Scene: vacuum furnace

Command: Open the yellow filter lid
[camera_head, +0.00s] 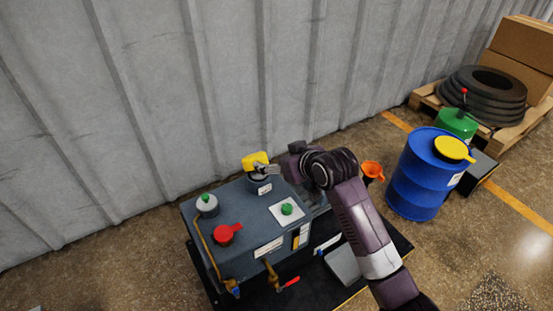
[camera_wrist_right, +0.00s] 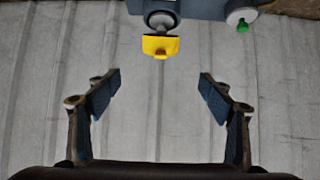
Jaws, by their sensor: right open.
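The yellow filter lid (camera_head: 254,160) is at the back edge of the grey machine box, at the top of a short grey filter cylinder (camera_head: 260,187). I cannot tell whether the lid is closed or tilted up. My right gripper (camera_head: 267,169) reaches in from the right, and its fingers overlap the lid's right side in the head view. In the right wrist view the yellow lid (camera_wrist_right: 160,45) is beyond the tips of my open right gripper (camera_wrist_right: 160,85), roughly centred between them. Nothing is between the fingers. My left gripper is not in view.
The machine box (camera_head: 240,212) also carries a red knob (camera_head: 224,234), a white-and-green cap (camera_head: 207,204) and a green button (camera_head: 287,209). A corrugated wall (camera_head: 180,90) stands close behind. An orange funnel (camera_head: 372,169) and a blue drum (camera_head: 419,180) stand at right.

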